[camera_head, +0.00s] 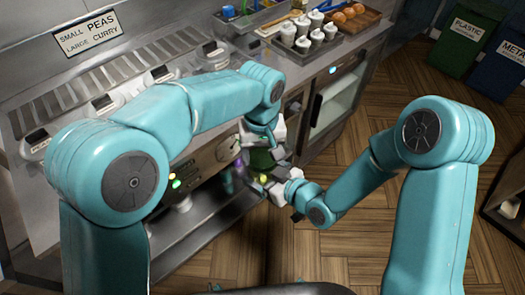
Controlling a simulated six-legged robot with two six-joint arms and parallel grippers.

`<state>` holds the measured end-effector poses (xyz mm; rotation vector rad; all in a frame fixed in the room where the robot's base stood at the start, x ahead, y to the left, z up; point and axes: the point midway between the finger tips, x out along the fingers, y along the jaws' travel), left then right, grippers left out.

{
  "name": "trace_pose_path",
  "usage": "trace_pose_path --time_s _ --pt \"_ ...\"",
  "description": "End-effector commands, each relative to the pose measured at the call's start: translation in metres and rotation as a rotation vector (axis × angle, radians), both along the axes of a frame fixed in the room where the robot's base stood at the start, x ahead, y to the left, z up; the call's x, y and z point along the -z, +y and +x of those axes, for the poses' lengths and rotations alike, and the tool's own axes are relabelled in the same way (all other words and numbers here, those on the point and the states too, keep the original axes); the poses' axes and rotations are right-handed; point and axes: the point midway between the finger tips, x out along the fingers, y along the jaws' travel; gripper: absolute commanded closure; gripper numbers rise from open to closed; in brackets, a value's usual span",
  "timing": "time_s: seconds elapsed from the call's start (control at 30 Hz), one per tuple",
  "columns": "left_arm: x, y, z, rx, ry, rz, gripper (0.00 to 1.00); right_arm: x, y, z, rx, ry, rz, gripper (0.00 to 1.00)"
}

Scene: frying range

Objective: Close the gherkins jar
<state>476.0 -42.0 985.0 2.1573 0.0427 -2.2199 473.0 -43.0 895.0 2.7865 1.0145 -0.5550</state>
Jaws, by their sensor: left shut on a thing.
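A dark green jar (262,158), which looks like the gherkins jar, is held in the air in front of the range, between my two grippers. My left gripper (262,138) comes down from above and is shut at the top of the jar. I cannot make out the lid or whether it sits on the jar. My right gripper (268,184) is at the lower part of the jar, coming in from the right. Its fingers are small and partly hidden, so I cannot tell whether they touch the jar.
The steel counter (340,50) holds a tray of white-topped containers (310,35) and a wooden crate (352,14) of round brown items. A glass-fronted cabinet (335,100) stands below. Green (467,35) and blue (502,65) bins stand far right. The wooden floor (340,240) is clear.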

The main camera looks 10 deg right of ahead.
Motion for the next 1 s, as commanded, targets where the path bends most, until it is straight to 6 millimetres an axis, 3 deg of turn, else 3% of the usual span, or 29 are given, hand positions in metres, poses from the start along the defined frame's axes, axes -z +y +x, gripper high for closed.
trace_pose_path --time_s 0.17,0.2,0.27,0.57,0.8,1.0 --pt "0.0 0.0 0.0 -0.002 -0.001 -0.001 0.65 -0.001 0.0 0.0 0.0 -0.002 0.001 0.99" --pt "0.0 0.0 0.0 -0.003 -0.001 -0.001 0.19 -0.001 0.0 0.0 0.0 -0.002 0.001 0.99" --pt "0.0 0.0 0.0 -0.003 -0.001 -0.001 0.03 -0.001 0.0 0.0 0.0 -0.002 0.001 0.99" --pt "-0.003 0.0 0.0 -0.005 -0.001 -0.001 0.03 -0.001 0.0 0.0 0.0 -0.003 0.001 0.99" --pt "-0.034 0.0 0.002 -0.006 -0.003 -0.001 0.03 -0.001 0.0 0.0 0.001 -0.003 0.001 0.99" --pt "-0.045 0.001 0.001 -0.005 0.0 -0.001 0.03 -0.001 0.0 0.0 0.001 -0.003 0.001 0.99"
